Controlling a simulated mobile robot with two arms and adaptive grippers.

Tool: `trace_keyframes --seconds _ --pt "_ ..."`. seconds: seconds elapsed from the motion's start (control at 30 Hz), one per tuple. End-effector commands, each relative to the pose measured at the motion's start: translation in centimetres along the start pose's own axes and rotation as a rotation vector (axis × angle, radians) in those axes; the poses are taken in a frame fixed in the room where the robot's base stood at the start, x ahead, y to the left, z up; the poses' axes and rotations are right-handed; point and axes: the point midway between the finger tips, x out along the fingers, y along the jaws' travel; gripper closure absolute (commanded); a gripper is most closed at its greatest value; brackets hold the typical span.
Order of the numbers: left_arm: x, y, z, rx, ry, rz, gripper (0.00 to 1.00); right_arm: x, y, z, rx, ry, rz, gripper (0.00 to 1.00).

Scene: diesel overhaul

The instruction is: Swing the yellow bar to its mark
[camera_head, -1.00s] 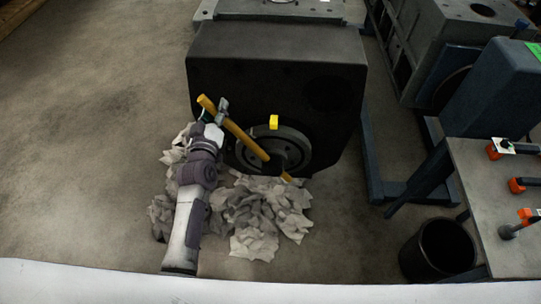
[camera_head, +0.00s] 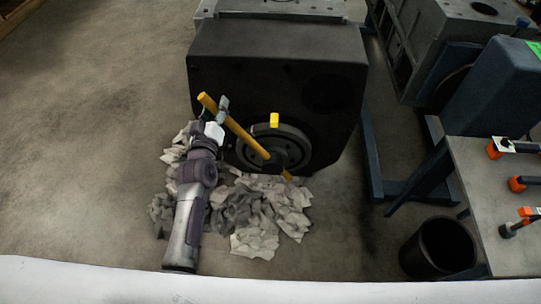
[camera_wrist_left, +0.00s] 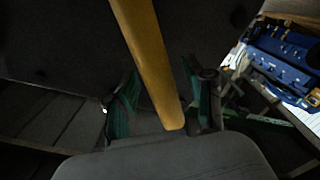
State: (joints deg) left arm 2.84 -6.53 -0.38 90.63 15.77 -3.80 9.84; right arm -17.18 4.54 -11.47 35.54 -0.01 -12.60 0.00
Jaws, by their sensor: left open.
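The yellow bar (camera_head: 232,127) crosses the round hub (camera_head: 291,146) on the front of the dark engine block, tilted from upper left to lower right. A small yellow mark (camera_head: 274,120) sits at the top of the hub's rim, to the right of the bar. My left gripper (camera_head: 215,113) is at the bar's upper left part. In the left wrist view the bar (camera_wrist_left: 150,62) runs down between the green-padded fingers of the open gripper (camera_wrist_left: 166,100), its end near them. Whether a finger touches the bar I cannot tell. My right gripper does not show.
Crumpled pale rags (camera_head: 262,212) lie on the floor below the block. A black bin (camera_head: 437,248) and a grey table (camera_head: 500,195) with orange-and-black tools stand at the right. The floor at the left is clear.

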Motion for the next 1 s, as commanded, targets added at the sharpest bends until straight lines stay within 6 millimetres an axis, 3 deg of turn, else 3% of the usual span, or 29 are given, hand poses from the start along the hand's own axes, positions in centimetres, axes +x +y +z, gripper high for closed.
trace_keyframes --seconds 0.17,0.6,1.0 --pt "-0.5 0.1 -0.1 0.000 -0.001 0.000 0.47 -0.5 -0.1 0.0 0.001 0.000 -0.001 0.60" --pt "-6.5 0.1 -0.1 0.000 -0.002 0.000 0.47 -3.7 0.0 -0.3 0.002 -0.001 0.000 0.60" --pt "-7.0 0.0 0.0 0.000 0.000 0.000 0.47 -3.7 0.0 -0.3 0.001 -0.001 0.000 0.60"
